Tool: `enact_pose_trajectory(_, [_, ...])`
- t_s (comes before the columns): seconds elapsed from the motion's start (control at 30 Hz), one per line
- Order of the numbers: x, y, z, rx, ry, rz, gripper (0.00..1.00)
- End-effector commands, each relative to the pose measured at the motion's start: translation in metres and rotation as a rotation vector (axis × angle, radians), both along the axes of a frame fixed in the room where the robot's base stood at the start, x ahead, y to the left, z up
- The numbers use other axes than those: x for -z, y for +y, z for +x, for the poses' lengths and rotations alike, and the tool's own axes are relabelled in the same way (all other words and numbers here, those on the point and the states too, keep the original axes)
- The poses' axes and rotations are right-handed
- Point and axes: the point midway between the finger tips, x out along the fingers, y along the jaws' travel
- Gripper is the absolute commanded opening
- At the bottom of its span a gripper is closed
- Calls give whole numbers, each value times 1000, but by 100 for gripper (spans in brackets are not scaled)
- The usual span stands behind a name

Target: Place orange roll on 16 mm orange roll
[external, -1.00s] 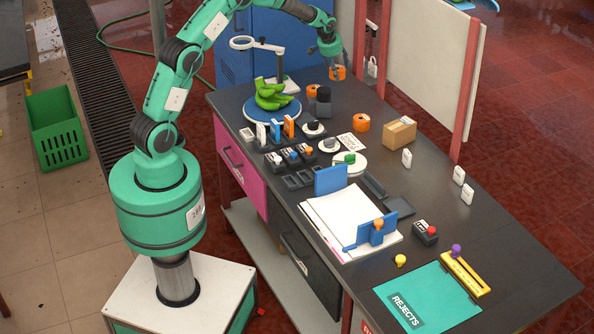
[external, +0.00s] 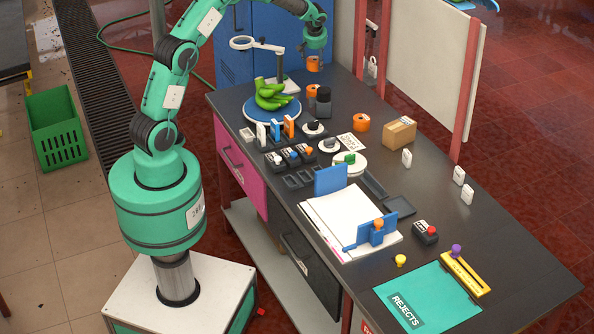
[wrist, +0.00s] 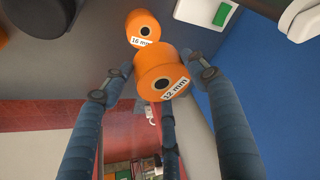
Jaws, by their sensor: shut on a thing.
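My gripper (external: 314,52) is shut on an orange roll (external: 314,63) and holds it in the air above the far end of the table. In the wrist view, the held roll (wrist: 153,72) sits between blue-grey fingers and has a white label, probably 12 mm. The 16 mm orange roll (wrist: 142,27) shows just beyond it, with its label readable. In the external view, an orange roll (external: 312,91) stands on the table almost below the held one, apart from it, and appears to be the 16 mm one.
Another orange roll (external: 361,123) and a cardboard box (external: 399,132) are nearer the front right.

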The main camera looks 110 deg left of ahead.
Motion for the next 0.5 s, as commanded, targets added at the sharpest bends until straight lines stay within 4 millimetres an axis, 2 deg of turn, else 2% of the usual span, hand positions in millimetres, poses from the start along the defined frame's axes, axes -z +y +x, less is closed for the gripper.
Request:
enact_pose_trajectory(0.23, [4, 0, 0, 1, 0, 0, 28])
enact_pose_trajectory(0.5, [36, 0, 0, 2, 1, -1, 28])
